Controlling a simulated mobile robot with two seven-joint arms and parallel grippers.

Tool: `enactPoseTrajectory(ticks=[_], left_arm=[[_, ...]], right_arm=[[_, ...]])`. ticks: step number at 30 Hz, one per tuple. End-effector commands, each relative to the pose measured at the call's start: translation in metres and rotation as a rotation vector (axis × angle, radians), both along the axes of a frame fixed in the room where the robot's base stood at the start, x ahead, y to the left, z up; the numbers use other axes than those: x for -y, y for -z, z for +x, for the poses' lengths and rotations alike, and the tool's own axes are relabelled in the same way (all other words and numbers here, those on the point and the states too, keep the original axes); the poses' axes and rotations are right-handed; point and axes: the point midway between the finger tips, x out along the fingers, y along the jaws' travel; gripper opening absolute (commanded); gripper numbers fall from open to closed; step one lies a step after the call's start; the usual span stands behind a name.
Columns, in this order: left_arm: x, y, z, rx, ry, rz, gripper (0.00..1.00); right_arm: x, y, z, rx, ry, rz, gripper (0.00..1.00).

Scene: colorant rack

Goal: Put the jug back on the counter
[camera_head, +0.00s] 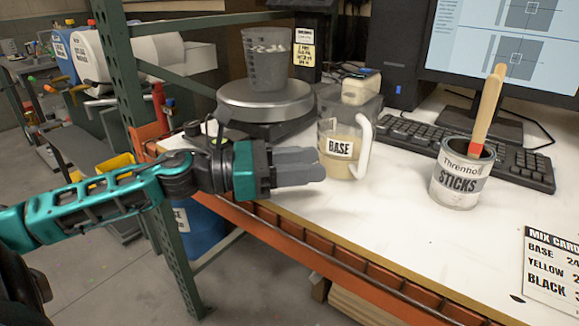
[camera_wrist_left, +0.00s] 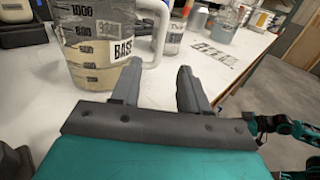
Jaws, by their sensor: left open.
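The jug (camera_head: 340,148), clear with a pale liquid and a BASE label, stands upright on the white counter (camera_head: 400,235). Its white handle faces right. In the left wrist view the jug (camera_wrist_left: 90,60) fills the upper left, with its handle just beyond the fingertips. My left gripper (camera_head: 322,166) is open and empty, low over the counter's front edge, at the jug's near left side. Its fingers (camera_wrist_left: 160,75) are apart with nothing between them; whether one touches the jug I cannot tell. My right gripper is not visible; only part of my right arm shows in the wrist view.
A scale (camera_head: 265,103) with a grey measuring cup (camera_head: 267,60) stands behind the left gripper. A Sticks can (camera_head: 461,175) with a wooden-handled tool, a keyboard (camera_head: 500,163) and a mix card (camera_head: 552,265) are to the right. The front middle of the counter is clear. A green post (camera_head: 130,90) rises at left.

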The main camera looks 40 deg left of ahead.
Motion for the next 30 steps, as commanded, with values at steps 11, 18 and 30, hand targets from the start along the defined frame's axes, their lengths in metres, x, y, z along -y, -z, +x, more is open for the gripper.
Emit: enactPoseTrajectory(ticks=[11,18,30], left_arm=[[-0.015,0.000,-0.014,-0.001,0.000,0.001,0.45],[-0.015,-0.001,-0.015,0.000,-0.001,0.001,0.45],[-0.015,0.000,-0.014,0.000,-0.001,0.001,0.45]], right_arm=[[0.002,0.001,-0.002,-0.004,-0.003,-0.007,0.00],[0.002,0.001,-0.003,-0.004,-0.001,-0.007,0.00],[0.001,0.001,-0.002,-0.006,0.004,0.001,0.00]])
